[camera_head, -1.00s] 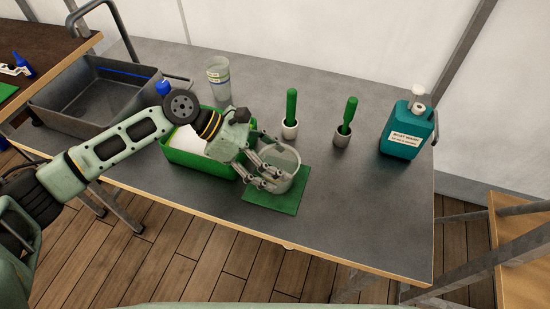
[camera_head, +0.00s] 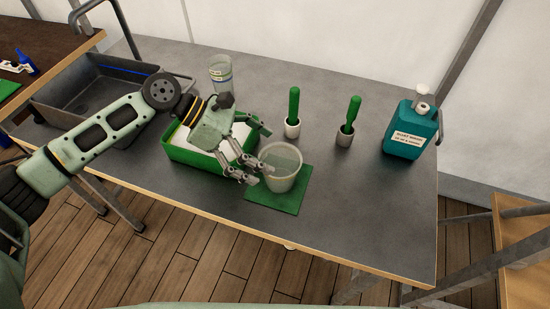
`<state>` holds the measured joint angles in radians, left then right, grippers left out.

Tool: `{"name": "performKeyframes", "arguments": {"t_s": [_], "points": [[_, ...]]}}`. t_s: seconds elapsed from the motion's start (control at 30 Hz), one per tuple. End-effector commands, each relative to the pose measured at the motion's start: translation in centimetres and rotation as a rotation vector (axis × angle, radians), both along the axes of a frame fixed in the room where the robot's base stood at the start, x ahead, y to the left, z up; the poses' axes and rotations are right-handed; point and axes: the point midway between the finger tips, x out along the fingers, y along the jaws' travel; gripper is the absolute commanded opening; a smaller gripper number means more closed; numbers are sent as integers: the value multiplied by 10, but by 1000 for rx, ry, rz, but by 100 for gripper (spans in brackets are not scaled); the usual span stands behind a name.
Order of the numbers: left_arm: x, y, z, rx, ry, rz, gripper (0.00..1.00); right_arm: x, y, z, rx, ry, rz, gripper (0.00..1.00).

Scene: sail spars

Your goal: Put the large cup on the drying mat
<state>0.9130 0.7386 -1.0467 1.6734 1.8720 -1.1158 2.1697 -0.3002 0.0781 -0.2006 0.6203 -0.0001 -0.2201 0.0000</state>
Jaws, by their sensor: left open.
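The large cup (camera_head: 285,170), a clear grey tumbler, stands upright on the green drying mat (camera_head: 290,203), toward the mat's back left part. My left gripper (camera_head: 262,174) is open just left of the cup, its fingers close to the cup's wall; I cannot tell whether one still touches it. The gripper holds nothing. My right gripper is not in view.
A green bin (camera_head: 178,152) with white contents lies under my left arm. A grey basin (camera_head: 80,90) stands left.

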Motion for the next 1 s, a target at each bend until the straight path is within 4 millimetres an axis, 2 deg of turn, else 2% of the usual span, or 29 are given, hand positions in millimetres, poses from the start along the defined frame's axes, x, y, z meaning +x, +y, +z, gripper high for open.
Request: {"name": "performKeyframes", "arguments": {"t_s": [0.03, 0.2, 0.4, 1.0], "points": [[2, 11, 6, 1, -4, 3, 89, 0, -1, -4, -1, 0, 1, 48], [5, 37, 27, 0, -3, 1, 89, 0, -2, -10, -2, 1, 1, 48], [7, 56, 43, 0, -2, -1, 89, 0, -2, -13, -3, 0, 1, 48], [7, 60, 47, 0, -2, -1, 89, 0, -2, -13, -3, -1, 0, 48]]}}
